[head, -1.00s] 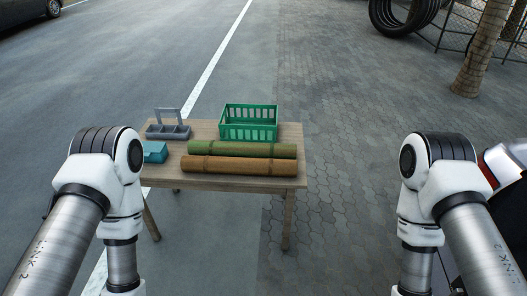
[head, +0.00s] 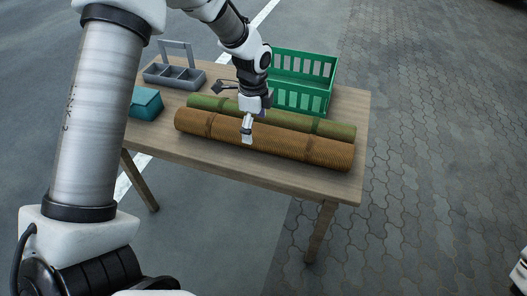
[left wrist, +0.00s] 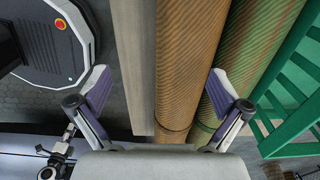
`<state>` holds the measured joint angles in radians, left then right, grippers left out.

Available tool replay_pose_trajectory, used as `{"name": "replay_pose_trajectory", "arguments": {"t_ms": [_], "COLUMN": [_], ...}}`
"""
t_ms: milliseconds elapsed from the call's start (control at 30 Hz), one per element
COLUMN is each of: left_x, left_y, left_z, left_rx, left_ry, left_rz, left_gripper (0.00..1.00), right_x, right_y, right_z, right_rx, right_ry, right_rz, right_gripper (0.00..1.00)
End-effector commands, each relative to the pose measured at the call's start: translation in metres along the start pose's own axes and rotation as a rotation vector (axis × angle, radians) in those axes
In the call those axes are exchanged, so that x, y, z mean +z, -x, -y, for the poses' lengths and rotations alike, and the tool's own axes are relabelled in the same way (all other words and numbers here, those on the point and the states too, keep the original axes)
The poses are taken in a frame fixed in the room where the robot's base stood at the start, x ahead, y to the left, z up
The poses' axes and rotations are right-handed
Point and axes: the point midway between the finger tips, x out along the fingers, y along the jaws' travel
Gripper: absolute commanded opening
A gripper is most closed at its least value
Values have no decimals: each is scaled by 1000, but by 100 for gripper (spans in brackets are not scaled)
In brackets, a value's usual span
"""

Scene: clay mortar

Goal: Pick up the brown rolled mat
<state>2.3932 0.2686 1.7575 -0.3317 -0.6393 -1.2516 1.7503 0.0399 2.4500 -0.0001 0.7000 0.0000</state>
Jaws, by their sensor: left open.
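The brown rolled mat (head: 290,143) lies lengthwise along the near side of the wooden table. A green rolled mat (head: 330,128) lies beside it, just behind. My left gripper (head: 240,112) is open above the mats, near the middle of the brown one. In the left wrist view, the brown mat (left wrist: 185,65) runs between the open fingers (left wrist: 159,76), nearer the right finger. The right finger overlaps the green mat (left wrist: 235,65) in that view; the left finger is out past the table edge. I cannot tell whether either finger touches a mat. My right gripper is out of view.
A green crate (head: 302,98) stands behind the mats. A grey caddy (head: 172,75) and a teal box (head: 145,104) are at the table's left. The table (head: 240,172) has a bare strip along its front edge. Open pavement lies to the right.

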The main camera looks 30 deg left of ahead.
Motion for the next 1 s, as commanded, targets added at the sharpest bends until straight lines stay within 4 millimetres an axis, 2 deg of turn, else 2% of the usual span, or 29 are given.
{"name": "replay_pose_trajectory", "arguments": {"t_ms": [233, 433, 667, 700, 867, 900, 1000], "left_x": [0, -1, -1, -1, -1, -1, -1], "left_y": [-32, -72, -76, -76, -75, -75, -76], "left_z": [-1, -6, -4, -4, -3, -3, -3], "left_rx": [7, 20, 14, 13, 12, 11, 11], "left_ry": [-2, -1, 0, 0, 0, 0, 0], "left_rz": [2, 3, 1, 1, 1, 1, 1], "left_gripper": [100, 100, 100, 64, 7, 0, 0], "right_x": [0, 0, 0, 0, 0, 0, 0], "right_y": [-6, -15, -15, -15, -15, -15, -15], "right_z": [0, 0, 0, 0, 0, 0, 0], "right_rx": [0, 0, 0, 0, 0, 0, 0], "right_ry": [0, 0, 0, 0, 0, 0, 0], "right_rz": [0, 0, 0, 0, 0, 0, 0], "right_gripper": [40, 40, 40, 40, 40, 40, 40]}}
